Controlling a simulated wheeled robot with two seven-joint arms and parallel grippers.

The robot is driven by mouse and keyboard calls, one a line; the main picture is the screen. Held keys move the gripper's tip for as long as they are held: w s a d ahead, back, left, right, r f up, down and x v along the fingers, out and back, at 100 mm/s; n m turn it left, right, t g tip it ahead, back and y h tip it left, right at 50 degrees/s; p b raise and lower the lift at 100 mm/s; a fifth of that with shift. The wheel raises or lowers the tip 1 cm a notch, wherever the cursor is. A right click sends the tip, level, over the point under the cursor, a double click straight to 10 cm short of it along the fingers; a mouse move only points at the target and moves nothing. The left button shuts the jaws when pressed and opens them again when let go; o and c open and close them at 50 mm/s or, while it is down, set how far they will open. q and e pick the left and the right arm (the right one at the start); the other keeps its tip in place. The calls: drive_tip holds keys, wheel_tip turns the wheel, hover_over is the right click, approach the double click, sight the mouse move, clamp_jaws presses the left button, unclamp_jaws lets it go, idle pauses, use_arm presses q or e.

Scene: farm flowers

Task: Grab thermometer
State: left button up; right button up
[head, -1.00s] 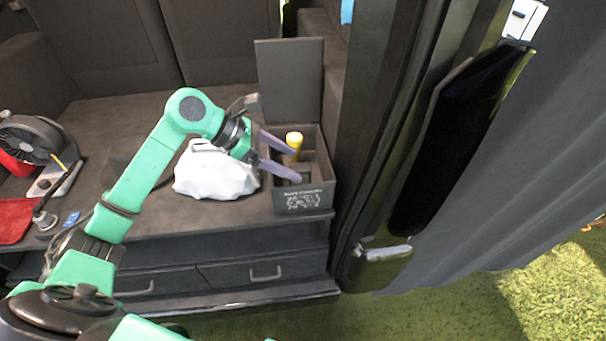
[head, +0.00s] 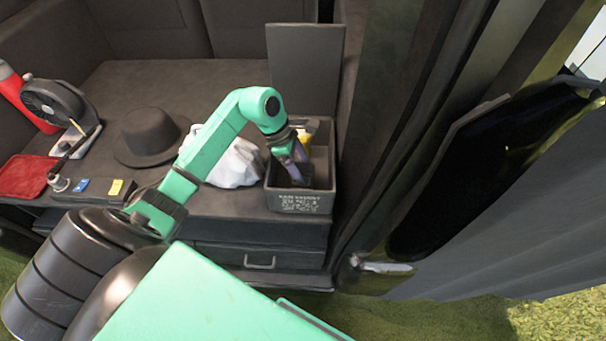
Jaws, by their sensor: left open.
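No thermometer can be made out for sure. A grey box (head: 299,203) with its lid (head: 304,68) standing open sits at the right end of the dark shelf. A yellow thing (head: 307,138) shows inside the box, partly hidden behind my left wrist. My left gripper (head: 298,174) points down into the box with its purple fingers open. What lies between or under the fingers is hidden. My right gripper is not in view.
A white bag (head: 236,163) lies just left of the box. A dark hat (head: 149,137), a black fan (head: 55,103) and a red tray (head: 25,176) are farther left. A dark door frame (head: 385,120) stands close on the right.

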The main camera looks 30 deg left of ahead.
sight(313, 187)
use_arm(q)
drive_tip(key=x, duration=0.2)
drive_tip(key=shift+s+d+f, duration=0.15)
drive_tip(key=shift+s+f, duration=0.1)
drive_tip(key=shift+f, duration=0.05)
drive_tip(key=shift+d+f, duration=0.1)
drive_tip(key=shift+f, duration=0.15)
drive_tip(key=shift+w, duration=0.15)
drive_tip(key=shift+c, duration=0.6)
clamp_jaws()
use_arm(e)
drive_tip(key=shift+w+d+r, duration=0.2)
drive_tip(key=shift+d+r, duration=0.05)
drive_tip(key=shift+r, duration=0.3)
use_arm(q)
drive_tip(key=shift+r, duration=0.1)
